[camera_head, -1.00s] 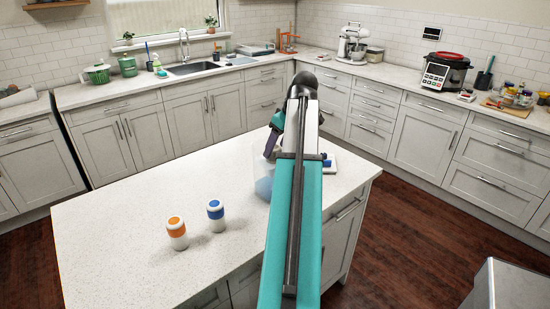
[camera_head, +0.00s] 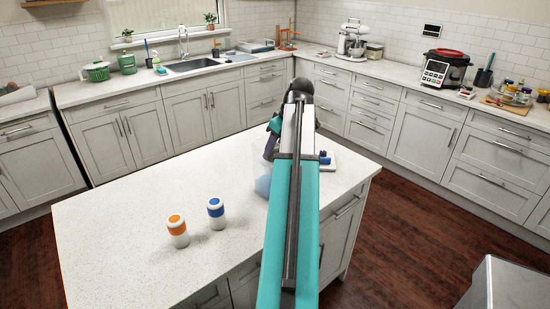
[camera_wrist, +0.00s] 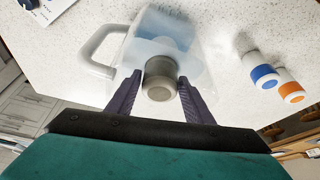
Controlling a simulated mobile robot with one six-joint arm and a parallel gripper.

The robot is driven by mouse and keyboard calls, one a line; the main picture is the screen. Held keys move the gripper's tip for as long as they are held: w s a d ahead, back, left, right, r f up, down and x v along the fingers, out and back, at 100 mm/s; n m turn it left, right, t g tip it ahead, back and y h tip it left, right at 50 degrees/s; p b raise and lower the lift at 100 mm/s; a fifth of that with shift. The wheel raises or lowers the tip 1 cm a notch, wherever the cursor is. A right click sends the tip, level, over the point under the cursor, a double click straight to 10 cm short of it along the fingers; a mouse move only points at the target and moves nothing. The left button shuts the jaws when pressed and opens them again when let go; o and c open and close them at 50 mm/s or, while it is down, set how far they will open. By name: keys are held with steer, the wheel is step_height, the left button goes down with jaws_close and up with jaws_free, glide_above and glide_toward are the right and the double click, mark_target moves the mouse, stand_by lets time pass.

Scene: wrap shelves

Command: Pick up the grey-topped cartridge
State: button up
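The grey-topped cartridge (camera_wrist: 160,84) shows in the wrist view, its round grey top facing the camera. It stands at the mouth of a clear jug (camera_wrist: 90,68) with bluish contents; how deep it sits is unclear. My gripper (camera_wrist: 160,80) is open, with one dark finger on each side of the cartridge top. The gaps are small, and I cannot tell whether either finger touches. In the head view the jug (camera_head: 263,186) is partly behind my arm, and the cartridge is hidden.
An orange-topped cartridge (camera_head: 177,231) and a blue-topped cartridge (camera_head: 216,213) stand upright on the white island (camera_head: 120,225), left of the jug. A white item with blue parts (camera_head: 327,160) lies right of my arm. The island's left side is clear.

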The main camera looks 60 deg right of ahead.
steer(key=c, duration=0.7)
steer(key=shift+r, duration=0.2)
steer(key=shift+c, duration=0.2)
step_height(320, 180, up, 8)
steer(key=shift+d+r+b, duration=0.1)
steer(key=shift+b, duration=1.05)
steer(key=shift+r, duration=0.7)
